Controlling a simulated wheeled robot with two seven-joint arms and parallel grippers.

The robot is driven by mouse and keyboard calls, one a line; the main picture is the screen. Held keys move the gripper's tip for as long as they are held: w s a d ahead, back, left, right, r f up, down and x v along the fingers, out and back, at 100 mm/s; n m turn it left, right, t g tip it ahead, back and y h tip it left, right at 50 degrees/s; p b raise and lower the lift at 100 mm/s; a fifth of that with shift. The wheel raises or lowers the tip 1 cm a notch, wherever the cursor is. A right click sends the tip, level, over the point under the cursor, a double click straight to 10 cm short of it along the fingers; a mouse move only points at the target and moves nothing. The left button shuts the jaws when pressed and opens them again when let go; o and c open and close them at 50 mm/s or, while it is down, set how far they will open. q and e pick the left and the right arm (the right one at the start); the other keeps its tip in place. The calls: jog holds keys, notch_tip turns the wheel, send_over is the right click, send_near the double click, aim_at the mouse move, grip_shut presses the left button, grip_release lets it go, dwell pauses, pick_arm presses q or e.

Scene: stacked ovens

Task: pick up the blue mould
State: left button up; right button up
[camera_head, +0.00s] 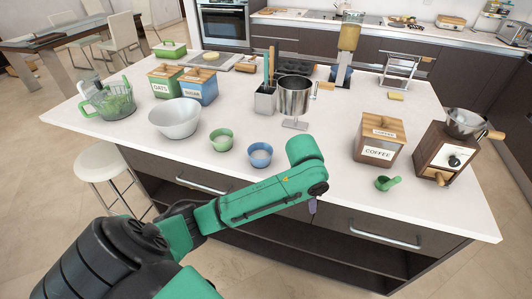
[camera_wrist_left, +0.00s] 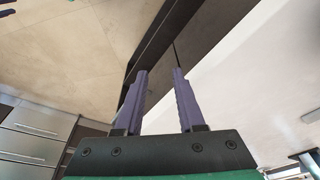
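The blue mould (camera_head: 260,154) looks like a small round blue cup with a pale inside. It stands upright on the white counter near its front edge, to the right of a similar green cup (camera_head: 222,140). My left gripper (camera_head: 313,205) hangs below and to the right of the blue mould in the head view, in front of the counter's edge and mostly hidden by my arm. In the left wrist view its two purple fingers (camera_wrist_left: 160,75) are apart with nothing between them. The blue mould does not show there. My right gripper is not in view.
A white bowl (camera_head: 175,118) stands to the left, a steel pot (camera_head: 294,95) behind, and a wooden coffee box (camera_head: 379,138) and grinder (camera_head: 447,153) to the right. Drawer handles (camera_head: 386,238) project below the counter.

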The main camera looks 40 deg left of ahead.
pick_arm(q)
jog(key=w+a+r, duration=0.1)
jog(key=a+r, duration=0.1)
jog(key=w+a+r+y, duration=0.1)
jog(key=a+r, duration=0.2)
jog(key=w+a+r+g+y, duration=0.1)
jog(key=w+a+r, duration=0.1)
jog(key=a+r, duration=0.1)
jog(key=shift+n, duration=0.4)
jog(key=n, duration=0.2)
send_near(267, 158)
jog(key=shift+g+y, duration=0.4)
jog(key=shift+g, duration=0.1)
jog(key=f, duration=0.3)
jog(key=w+f, duration=0.1)
jog(key=f, duration=0.3)
jog(key=a+f, duration=0.1)
jog(key=f, duration=0.2)
jog(key=shift+w+f, duration=0.15)
jog(key=shift+f, duration=0.15)
jog(key=shift+w+a+f, duration=0.1)
jog(key=shift+f, duration=0.05)
grip_shut()
